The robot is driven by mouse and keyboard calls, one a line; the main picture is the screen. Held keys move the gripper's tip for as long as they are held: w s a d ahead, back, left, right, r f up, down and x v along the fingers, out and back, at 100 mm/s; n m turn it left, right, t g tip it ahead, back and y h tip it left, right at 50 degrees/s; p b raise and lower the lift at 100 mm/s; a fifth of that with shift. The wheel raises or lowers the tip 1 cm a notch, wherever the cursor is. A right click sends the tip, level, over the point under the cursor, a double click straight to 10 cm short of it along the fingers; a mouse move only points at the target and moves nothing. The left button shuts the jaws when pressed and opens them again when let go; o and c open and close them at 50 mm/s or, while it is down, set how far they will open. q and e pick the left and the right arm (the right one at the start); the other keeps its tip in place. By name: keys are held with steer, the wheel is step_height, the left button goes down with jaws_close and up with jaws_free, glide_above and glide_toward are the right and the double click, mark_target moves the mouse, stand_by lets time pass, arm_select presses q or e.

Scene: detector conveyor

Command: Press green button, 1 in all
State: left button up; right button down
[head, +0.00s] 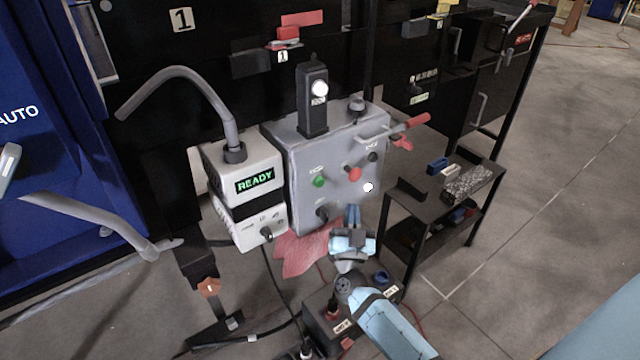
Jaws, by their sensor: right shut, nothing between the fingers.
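The green button (319,181) is a small round button on the front of a grey control box (300,150), left of a red button (354,174). My right gripper (352,210) shows below and to the right of the green button, in front of the box's lower right part. Its dark fingers are shut with nothing between them, and they look apart from the green button. Their distance from the box face is hard to tell. My left gripper is not in view.
A white unit with a lit READY display (255,181) stands left of the box. A red-handled lever (405,127) juts out at the box's upper right. A black shelf cart (425,190) stands to the right. A black box with cables (318,305) sits below.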

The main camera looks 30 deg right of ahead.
mark_target(320, 183)
arm_select(q)
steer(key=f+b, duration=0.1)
steer(key=b, duration=0.2)
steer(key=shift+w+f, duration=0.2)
arm_select(e)
steer(key=w, duration=0.9)
steer(key=shift+a, duration=0.35)
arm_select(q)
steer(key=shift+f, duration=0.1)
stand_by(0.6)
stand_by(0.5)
arm_select(e)
steer(key=shift+w, duration=0.4)
